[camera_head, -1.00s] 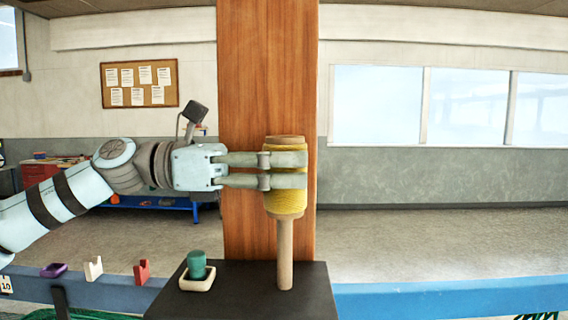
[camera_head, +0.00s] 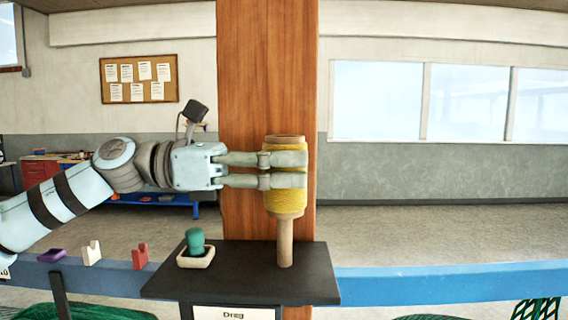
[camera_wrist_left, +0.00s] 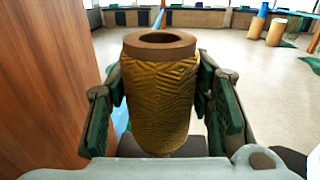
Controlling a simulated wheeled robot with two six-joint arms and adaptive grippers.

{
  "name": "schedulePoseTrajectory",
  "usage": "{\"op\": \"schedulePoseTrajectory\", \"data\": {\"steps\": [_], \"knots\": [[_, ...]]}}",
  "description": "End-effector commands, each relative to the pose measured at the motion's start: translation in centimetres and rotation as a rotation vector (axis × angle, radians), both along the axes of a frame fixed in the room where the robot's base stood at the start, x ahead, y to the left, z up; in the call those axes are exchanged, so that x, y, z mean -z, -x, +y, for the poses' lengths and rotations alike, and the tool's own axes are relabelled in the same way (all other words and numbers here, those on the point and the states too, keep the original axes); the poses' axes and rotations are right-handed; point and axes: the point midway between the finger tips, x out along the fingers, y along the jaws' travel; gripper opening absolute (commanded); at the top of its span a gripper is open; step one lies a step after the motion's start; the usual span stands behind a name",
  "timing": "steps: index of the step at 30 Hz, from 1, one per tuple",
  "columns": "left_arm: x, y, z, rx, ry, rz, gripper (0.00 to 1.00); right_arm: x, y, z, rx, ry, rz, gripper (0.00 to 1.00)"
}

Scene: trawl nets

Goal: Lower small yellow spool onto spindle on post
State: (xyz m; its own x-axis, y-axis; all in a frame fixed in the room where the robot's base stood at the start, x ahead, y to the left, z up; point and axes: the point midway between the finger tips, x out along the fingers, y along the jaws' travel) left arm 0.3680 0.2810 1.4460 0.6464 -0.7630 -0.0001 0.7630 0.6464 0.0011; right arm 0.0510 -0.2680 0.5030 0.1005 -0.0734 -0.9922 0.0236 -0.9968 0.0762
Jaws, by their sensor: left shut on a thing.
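The small yellow spool (camera_head: 285,200), with a brown wooden core, is upright between the fingers of my left gripper (camera_head: 285,170), which is shut on it. In the left wrist view the spool (camera_wrist_left: 158,100) shows its open top hole, with no spindle tip standing out of it. The wooden spindle (camera_head: 285,243) rises from a dark shelf (camera_head: 245,285) in front of the brown post (camera_head: 266,70). The spool is in line above the spindle's visible part. The spindle's upper end is hidden, so how far it is inside the spool cannot be told. My right gripper is not in view.
A green object (camera_head: 195,240) sits in a pale dish (camera_head: 195,257) on the shelf's left. A blue rail (camera_head: 440,283) runs behind, with purple, white and red holders at left. Green netting lies below. The space right of the spool is clear.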

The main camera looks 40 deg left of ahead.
Motion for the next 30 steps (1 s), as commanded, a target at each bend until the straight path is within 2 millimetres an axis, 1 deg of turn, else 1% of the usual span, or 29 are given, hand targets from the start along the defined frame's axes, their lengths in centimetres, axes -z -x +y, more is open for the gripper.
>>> {"op": "schedulePoseTrajectory", "data": {"steps": [3,30], "knots": [[0.6,0.0,0.0,0.000,0.001,-0.001,0.12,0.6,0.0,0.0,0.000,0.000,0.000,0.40],[3.7,0.0,0.0,0.000,-0.001,-0.001,0.12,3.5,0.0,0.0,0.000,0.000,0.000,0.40]]}}
